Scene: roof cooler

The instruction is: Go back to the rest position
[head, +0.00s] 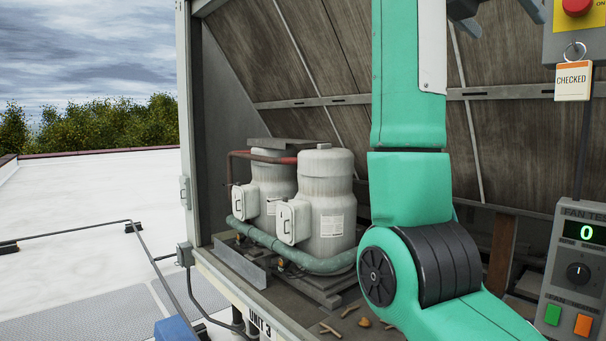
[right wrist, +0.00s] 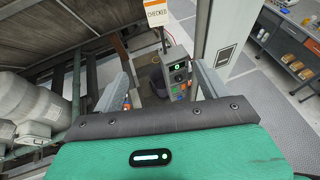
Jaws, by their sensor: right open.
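My right gripper (head: 498,14) is only partly in the head view, at the top edge right of my green arm; its grey fingers are cut off by the frame. In the right wrist view, the two grey fingers of my right gripper (right wrist: 163,82) stand wide apart with nothing between them. The fan test box and a hanging tag show beyond the gap, apart from the fingers. My left gripper is in neither view.
The fan test box (head: 580,262) reads 0. The CHECKED tag (head: 573,83) hangs under a red button (head: 577,4). Pale compressors (head: 323,205) stand inside the cooler housing at left. A workbench (right wrist: 285,50) is at the right wrist view's upper right. Open roof lies left.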

